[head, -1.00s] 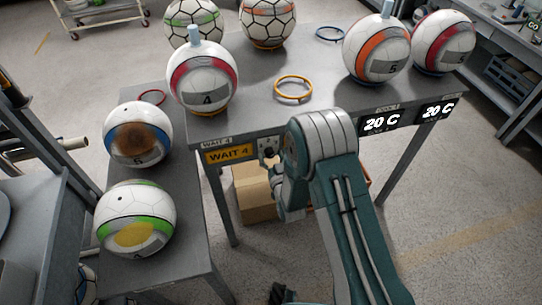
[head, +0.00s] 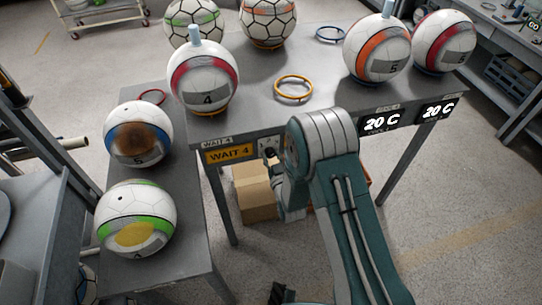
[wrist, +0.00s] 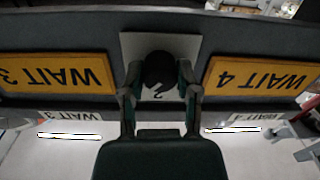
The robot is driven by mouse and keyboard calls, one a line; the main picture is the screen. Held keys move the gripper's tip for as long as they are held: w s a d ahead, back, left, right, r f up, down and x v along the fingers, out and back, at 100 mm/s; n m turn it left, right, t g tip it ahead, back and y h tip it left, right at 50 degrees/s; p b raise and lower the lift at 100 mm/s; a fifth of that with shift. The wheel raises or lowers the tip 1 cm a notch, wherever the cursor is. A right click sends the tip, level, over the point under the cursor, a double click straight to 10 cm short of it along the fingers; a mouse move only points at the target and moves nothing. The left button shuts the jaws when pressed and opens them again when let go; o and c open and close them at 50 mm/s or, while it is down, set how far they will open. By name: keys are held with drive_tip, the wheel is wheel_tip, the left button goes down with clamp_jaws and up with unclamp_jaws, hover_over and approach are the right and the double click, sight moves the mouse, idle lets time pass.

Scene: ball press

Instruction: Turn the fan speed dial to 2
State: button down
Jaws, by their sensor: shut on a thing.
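The fan speed dial is a black round knob (wrist: 160,70) on a pale square plate (wrist: 188,43) on the table's front edge. In the wrist view, which is upside down, a dark figure like a 2 shows on the plate at the knob's lower edge. My gripper (wrist: 160,82) has one finger on each side of the knob and is shut on it. In the head view the plate (head: 267,143) shows small figures, and the knob shows just below them. My gripper there is mostly hidden by my teal arm.
Yellow signs flank the dial: WAIT 4 (wrist: 262,77) and WAIT 3 (wrist: 55,73). Balls, including one marked 4 (head: 203,78), and an orange ring (head: 293,87) stand on the grey table (head: 250,115). A cardboard box (head: 252,195) is beneath it.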

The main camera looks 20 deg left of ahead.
drive_tip(key=n, duration=0.4)
drive_tip(key=shift+a+r, duration=0.1)
drive_tip(key=shift+n, duration=1.7)
drive_tip(key=shift+c, duration=1.7)
unclamp_jaws()
drive_tip(key=shift+a, duration=0.15)
drive_tip(key=shift+s+d, duration=0.4)
drive_tip(key=v, duration=1.1)
drive_tip(key=shift+a, duration=0.15)
